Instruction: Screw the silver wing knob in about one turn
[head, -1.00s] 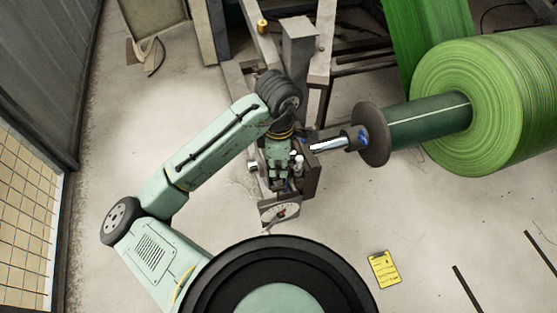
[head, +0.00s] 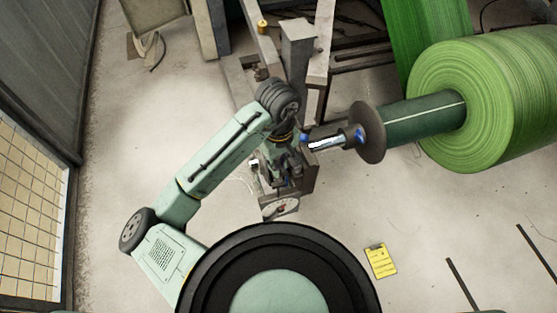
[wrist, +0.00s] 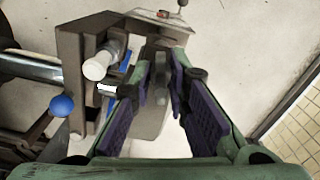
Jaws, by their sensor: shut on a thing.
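In the wrist view my gripper (wrist: 164,80) has its two purple-padded fingers closed around a small grey metal part at the fingertips. This looks like the silver wing knob (wrist: 160,92), though its wings are hard to make out between the fingers. It sits beside a brown metal bracket (wrist: 72,50). In the head view my gripper (head: 284,166) is at the bracket by the roll shaft's end, partly hidden by my wrist, and the knob cannot be seen there.
Left of the fingers are a white cylindrical knob (wrist: 97,66) and a blue ball (wrist: 62,105). A dial plate (head: 281,207) stands in front of the bracket. The green roll (head: 492,105) lies to the right. A yellow clipboard (head: 381,261) lies on clear floor.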

